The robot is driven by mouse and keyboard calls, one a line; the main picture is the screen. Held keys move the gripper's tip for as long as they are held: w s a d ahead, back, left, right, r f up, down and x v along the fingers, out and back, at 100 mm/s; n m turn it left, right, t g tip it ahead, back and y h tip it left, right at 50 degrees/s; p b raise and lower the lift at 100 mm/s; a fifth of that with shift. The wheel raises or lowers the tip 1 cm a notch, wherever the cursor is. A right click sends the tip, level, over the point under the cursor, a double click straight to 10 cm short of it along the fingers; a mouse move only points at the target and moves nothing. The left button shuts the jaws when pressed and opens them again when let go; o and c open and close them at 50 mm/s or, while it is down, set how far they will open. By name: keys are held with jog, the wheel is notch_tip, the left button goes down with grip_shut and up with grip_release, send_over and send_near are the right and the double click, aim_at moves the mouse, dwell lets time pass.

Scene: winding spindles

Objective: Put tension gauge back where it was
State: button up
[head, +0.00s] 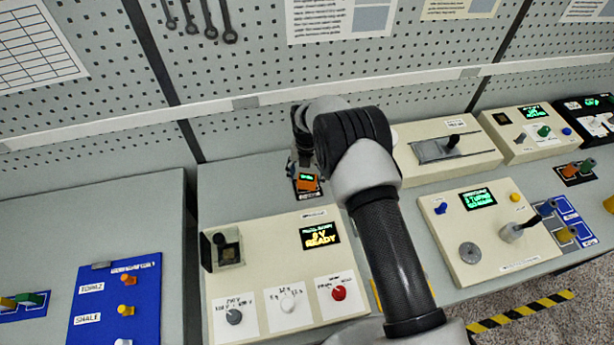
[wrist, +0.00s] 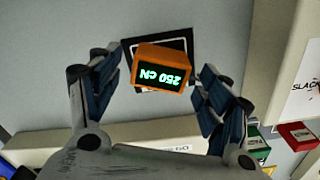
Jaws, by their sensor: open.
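The tension gauge (wrist: 162,68) is a small orange block with a green display reading 250 cN, upside down in the wrist view. It is over a dark square pad with a pale outline (wrist: 185,43) and looks set on it, slightly turned relative to it. The gauge also shows in the head view (head: 307,183), just beyond the beige panel. My gripper (wrist: 158,72) is open, with one blue-padded finger on each side of the gauge and visible gaps to it. In the head view my arm partly hides the gripper.
A beige control panel (head: 270,250) with a READY display and knobs stands just in front of the gauge. Another beige panel with a slider (head: 447,150) stands to the right. The perforated back wall (head: 330,85) rises behind. Green and red blocks (wrist: 298,135) show in the wrist view.

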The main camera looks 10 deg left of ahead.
notch_tip(320, 180, up, 10)
jog(key=shift+r, duration=0.25)
notch_tip(320, 180, up, 8)
jog(key=m, duration=0.4)
send_over(307, 177)
jog(key=d, duration=0.3)
jog(key=s+d+r+m+t, duration=0.1)
jog(key=s+d+r+m, duration=0.5)
jog(key=r, duration=0.4)
jog(key=s+d+r+m+t, duration=0.1)
jog(key=s+d+r+m, duration=0.4)
jog(key=d+r+m, duration=0.4)
jog(key=s+d+r+m+t, duration=0.1)
jog(key=s+d+m, duration=0.4)
jog(key=s+m, duration=0.3)
jog(key=s+d+r+m+t, duration=0.1)
jog(key=s+d+m, duration=0.4)
jog(key=s+m, duration=0.4)
jog(key=s, duration=0.6)
jog(key=shift+r+m+t, duration=0.2)
jog(key=shift+m+t, duration=0.1)
jog(key=shift+w, duration=0.1)
